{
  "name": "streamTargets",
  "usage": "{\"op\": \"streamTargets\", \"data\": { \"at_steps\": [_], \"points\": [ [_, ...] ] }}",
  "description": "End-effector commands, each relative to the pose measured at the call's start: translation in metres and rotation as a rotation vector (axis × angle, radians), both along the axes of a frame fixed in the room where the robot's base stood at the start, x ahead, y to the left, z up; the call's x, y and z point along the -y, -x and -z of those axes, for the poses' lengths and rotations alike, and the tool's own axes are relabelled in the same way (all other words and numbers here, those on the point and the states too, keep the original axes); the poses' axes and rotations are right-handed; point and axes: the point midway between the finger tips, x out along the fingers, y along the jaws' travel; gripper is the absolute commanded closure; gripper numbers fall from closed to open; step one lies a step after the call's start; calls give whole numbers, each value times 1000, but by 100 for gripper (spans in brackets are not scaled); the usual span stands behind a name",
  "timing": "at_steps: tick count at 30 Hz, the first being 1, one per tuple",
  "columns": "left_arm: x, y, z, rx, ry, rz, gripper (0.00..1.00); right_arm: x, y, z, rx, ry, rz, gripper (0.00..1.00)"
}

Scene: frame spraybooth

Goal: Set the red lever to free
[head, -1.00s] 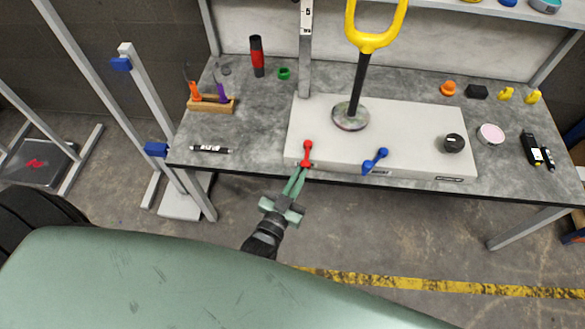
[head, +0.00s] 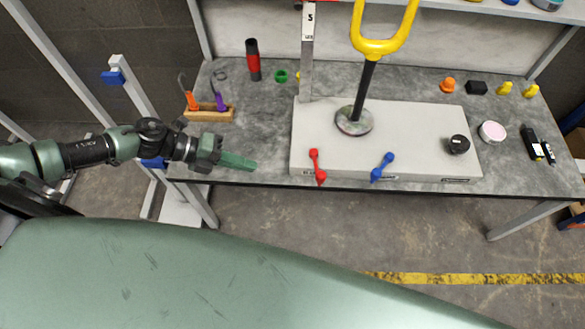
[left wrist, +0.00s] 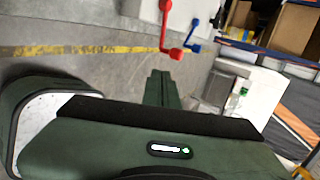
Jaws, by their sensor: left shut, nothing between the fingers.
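The red lever (head: 316,164) is at the front left edge of the white base plate (head: 410,130). Its free end now points toward the front edge, tilted slightly right. The blue lever (head: 383,166) sits to its right on the same edge. My left gripper (head: 252,165) is shut and empty, left of the red lever and clearly apart from it, over the table's front edge. The left wrist view also shows the red lever (left wrist: 165,28), the blue lever (left wrist: 192,36) and my gripper's closed fingers (left wrist: 161,88). My right gripper is not in view. Labels by the red lever are too small to read.
A yellow handle (head: 384,42) on a dark post rises from the plate. A black knob (head: 458,144) is at the plate's right. A wooden tool holder (head: 208,115) stands behind my left gripper. A grey upright frame (head: 135,95) stands left of the table.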

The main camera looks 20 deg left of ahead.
Motion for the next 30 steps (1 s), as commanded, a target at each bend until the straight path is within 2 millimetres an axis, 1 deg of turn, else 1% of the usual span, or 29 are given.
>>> {"op": "streamTargets", "data": {
  "at_steps": [5,15,18,21,24,30],
  "points": [
    [21,-8,11,2,7,1,100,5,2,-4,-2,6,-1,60],
    [78,-31,49,1,7,-2,100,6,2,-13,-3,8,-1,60],
    [94,-37,48,2,7,-1,100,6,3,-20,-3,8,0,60],
    [105,-40,51,1,5,-1,100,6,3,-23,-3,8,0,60],
    [111,-43,51,1,4,-3,100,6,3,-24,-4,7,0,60],
    [115,-44,53,0,3,-3,100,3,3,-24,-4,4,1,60]
  ]
}}
